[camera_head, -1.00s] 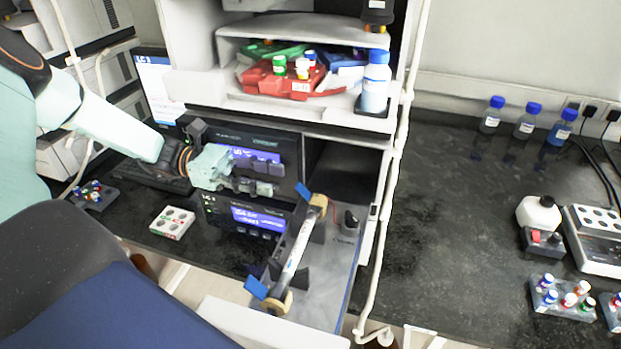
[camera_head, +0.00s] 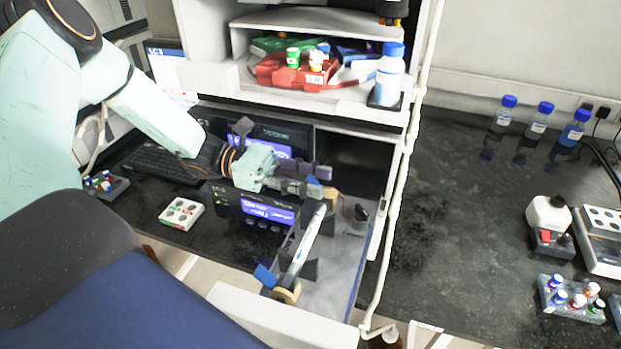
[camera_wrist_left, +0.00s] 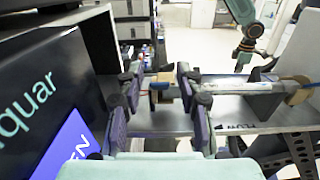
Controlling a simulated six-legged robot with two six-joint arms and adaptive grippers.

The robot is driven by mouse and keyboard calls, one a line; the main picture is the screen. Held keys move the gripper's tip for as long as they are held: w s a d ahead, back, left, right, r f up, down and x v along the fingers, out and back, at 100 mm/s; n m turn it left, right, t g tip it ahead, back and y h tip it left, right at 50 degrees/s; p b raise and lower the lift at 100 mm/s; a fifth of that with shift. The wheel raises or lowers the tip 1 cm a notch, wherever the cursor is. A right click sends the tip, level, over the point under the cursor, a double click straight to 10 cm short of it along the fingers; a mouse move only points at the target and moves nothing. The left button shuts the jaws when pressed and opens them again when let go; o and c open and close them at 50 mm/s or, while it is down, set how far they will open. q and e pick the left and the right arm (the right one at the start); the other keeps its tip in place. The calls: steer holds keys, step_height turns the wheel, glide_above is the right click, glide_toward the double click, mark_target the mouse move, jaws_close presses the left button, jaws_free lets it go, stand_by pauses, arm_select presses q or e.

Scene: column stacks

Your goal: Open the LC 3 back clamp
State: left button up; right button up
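The LC 3 drawer (camera_head: 338,265) is pulled out and bears a pale column (camera_head: 308,240) with tan end pieces. The front clamp (camera_head: 264,276) is a blue tab at the near end. My left gripper (camera_head: 318,180) is at the back clamp. In the left wrist view the left gripper (camera_wrist_left: 160,88) is open, its fingers on either side of the column's tan end (camera_wrist_left: 165,76). I cannot tell whether they touch the clamp.
The LC 3 unit with a lit display (camera_head: 268,212) is beside the drawer. A shelf above holds a red tray (camera_head: 290,72) and a blue-capped bottle (camera_head: 389,75). A white pipe (camera_head: 402,170) runs upright right of the drawer.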

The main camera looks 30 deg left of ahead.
arm_select(q)
steer(key=shift+w, duration=0.15)
steer(key=shift+c, duration=1.4)
jaws_close()
